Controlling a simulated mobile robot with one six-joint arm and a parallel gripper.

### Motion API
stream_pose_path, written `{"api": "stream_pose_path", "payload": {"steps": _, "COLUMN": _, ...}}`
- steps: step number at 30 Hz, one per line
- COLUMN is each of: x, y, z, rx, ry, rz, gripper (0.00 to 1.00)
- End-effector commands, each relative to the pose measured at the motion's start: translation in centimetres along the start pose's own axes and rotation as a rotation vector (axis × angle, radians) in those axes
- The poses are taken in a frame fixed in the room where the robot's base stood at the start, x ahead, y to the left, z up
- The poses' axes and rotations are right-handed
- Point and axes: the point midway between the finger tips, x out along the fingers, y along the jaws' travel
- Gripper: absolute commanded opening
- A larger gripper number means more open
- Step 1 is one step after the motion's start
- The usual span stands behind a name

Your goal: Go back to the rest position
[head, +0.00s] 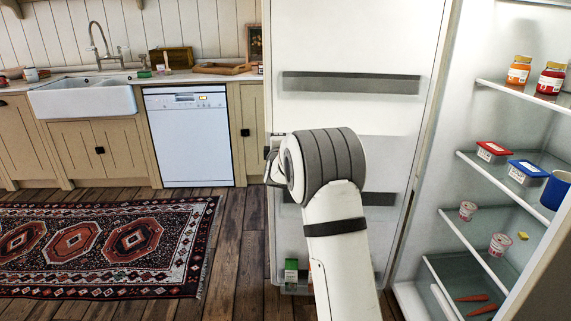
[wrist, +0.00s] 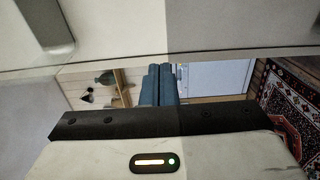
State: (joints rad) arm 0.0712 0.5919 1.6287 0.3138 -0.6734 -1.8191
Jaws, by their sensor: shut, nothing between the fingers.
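My arm rises in the middle of the head view, in front of the open fridge door (head: 345,110). My gripper is mostly hidden behind the arm's upper joint there; only a dark part shows at its left edge. In the wrist view my gripper (wrist: 158,85) has its two blue-grey fingers together with nothing between them. A pale panel with a recess (wrist: 120,25) lies across the top of the wrist view, close to the fingers. Whether the fingers touch it I cannot tell.
The open fridge at right has shelves (head: 490,180) with jars, tubs, a blue mug (head: 555,190), small cups and carrots. A green-and-white carton (head: 291,271) stands low in the door. A dishwasher (head: 190,140), sink (head: 85,97) and patterned rug (head: 105,245) are at left. Wooden floor is clear between.

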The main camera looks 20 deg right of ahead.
Motion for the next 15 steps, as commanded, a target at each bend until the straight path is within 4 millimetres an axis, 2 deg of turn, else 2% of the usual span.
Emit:
{"api": "stream_pose_path", "payload": {"steps": 3, "x": -2.9, "y": 0.2, "z": -0.5, "rx": 0.0, "ry": 0.004, "rz": -0.002, "gripper": 0.0}}
{"api": "stream_pose_path", "payload": {"steps": 9, "x": -6.8, "y": 0.1, "z": -0.8, "rx": 0.0, "ry": 0.002, "rz": -0.001, "gripper": 0.0}}
{"api": "stream_pose_path", "payload": {"steps": 15, "x": -9.1, "y": 0.1, "z": -0.9, "rx": 0.0, "ry": 0.002, "rz": 0.0, "gripper": 0.0}}
